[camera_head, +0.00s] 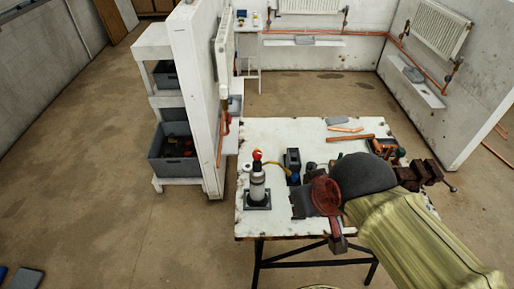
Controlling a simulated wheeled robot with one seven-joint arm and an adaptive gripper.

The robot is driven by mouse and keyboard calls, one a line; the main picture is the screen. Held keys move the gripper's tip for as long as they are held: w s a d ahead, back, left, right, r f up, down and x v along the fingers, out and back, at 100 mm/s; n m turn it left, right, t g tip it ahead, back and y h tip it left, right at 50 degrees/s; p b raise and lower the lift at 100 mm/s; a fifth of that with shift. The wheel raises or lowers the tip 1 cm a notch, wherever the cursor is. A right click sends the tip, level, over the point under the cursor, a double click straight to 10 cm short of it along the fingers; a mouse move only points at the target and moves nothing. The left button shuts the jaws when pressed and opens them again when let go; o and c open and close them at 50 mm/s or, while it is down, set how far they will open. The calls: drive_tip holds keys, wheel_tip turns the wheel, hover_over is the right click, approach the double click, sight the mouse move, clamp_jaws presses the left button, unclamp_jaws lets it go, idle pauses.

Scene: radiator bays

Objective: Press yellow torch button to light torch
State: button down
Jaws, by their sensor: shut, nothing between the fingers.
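The torch (257,183) stands upright near the left side of the white table. It is a pale canister on a dark square base, with a red-and-white top. A curved yellow piece extends right from near its top; the yellow button cannot be made out at this size. My gripper (304,203), with dark and rusty-red parts, is shut and empty. In this view it appears right of the torch and apart from it. My dark rounded wrist and yellow-green arm reach in from the lower right and hide part of the table.
The white table (263,223) also holds a black device (292,160), copper pipes (347,137) and a dark red vise (423,172). A shelf with a grey bin (176,167) stands at left. Radiators hang on the walls.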

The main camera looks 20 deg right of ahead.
drive_tip(key=w+d+f+n+h+p, duration=0.1)
drive_tip(key=w+d+n+h+p, duration=0.1)
drive_tip(key=w+d+n+p, duration=0.55)
drive_tip(key=w+d+f+n+h+p, duration=0.15)
drive_tip(key=w+d+n+p, duration=0.35)
drive_tip(key=w+p, duration=0.6)
drive_tip(key=w+a+n+t+y+b, duration=0.1)
drive_tip(key=w+a+n+t+y, duration=0.2)
drive_tip(key=w+a+n, duration=0.9)
drive_tip(key=w+n+y, duration=0.2)
drive_tip(key=n+y, duration=0.1)
drive_tip(key=n, duration=0.4)
drive_tip(key=shift+r+y+b, duration=0.3)
drive_tip(key=shift+y+b, duration=0.05)
